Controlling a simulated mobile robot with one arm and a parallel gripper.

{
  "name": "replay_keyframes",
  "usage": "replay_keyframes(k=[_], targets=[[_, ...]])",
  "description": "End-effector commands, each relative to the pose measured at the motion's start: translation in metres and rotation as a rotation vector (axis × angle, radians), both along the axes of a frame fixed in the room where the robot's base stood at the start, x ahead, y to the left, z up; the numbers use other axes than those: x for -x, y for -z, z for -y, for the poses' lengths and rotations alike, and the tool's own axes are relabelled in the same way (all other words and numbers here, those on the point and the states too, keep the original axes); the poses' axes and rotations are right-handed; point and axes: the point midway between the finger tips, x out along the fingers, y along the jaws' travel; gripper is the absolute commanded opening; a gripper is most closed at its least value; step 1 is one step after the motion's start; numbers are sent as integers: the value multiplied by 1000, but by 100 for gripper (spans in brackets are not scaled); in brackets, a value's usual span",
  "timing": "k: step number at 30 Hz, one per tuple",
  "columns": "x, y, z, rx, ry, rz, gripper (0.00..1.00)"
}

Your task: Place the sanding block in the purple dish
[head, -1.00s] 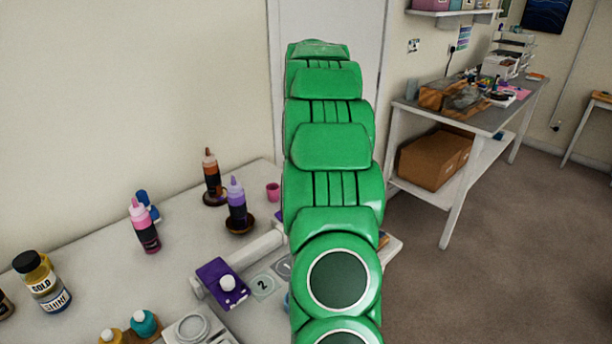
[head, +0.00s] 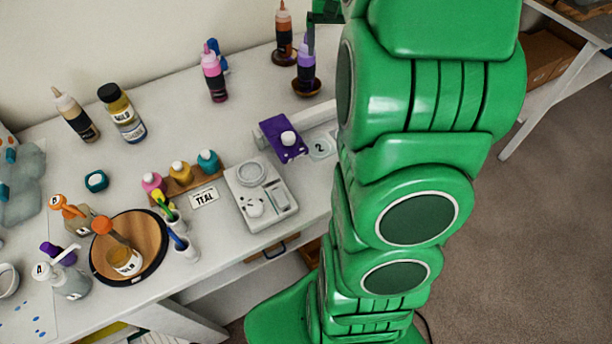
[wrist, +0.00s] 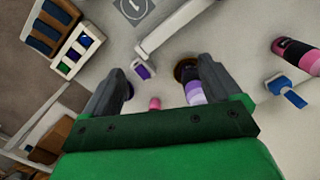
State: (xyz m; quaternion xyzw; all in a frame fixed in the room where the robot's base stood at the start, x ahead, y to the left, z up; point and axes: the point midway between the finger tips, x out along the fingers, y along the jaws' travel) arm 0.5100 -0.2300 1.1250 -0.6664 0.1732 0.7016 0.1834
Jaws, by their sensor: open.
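My gripper (wrist: 165,66) is open and empty, with its two dark fingers spread above the table in the wrist view. In the head view only a small dark green part of it shows at the top edge, by the purple bottle. A purple bottle (wrist: 195,92) in a dark brown dish (wrist: 187,70) is close to the right finger. I cannot make out the sanding block or a purple dish for certain.
A purple piece with a white knob (head: 281,138), a white scale (head: 262,195) and a round wooden board (head: 130,240) stand further along. Bottles line the wall side.

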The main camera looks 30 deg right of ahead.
Motion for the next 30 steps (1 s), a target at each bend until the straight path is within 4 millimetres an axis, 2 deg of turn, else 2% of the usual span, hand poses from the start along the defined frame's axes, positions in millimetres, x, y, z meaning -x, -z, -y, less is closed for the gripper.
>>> replay_keyframes(k=[1, 6, 15, 21, 30], targets=[[9, -4, -17, -2, -24, -2, 91], [39, -9, -63, -8, -95, -17, 91], [102, -11, -132, -16, -219, -40, 91], [150, -5, -169, -19, -300, -58, 91], [226, 9, -210, -22, -417, -79, 91]])
